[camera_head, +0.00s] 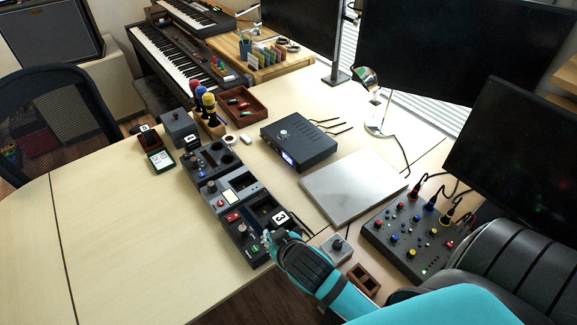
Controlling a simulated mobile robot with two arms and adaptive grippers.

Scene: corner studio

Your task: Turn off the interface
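A dark box-shaped interface (303,143) sits on the desk near the middle of the head view. It has a silver knob on top and a small lit blue display on its front face. Cables run from its back right side. My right gripper (268,241) comes in on the teal arm from the lower right. It is over the near end of a row of dark modules, well below and left of the interface in the picture. Its fingertips are small and overlap the module, so their opening is unclear. My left gripper is out of view.
The row of dark modules (216,180) lies left of the interface. A closed silver laptop (352,187) lies to its right. A control box with coloured knobs (411,235) and monitors stand further right. A red-brown tray (243,106) is behind. The left desk (110,220) is clear.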

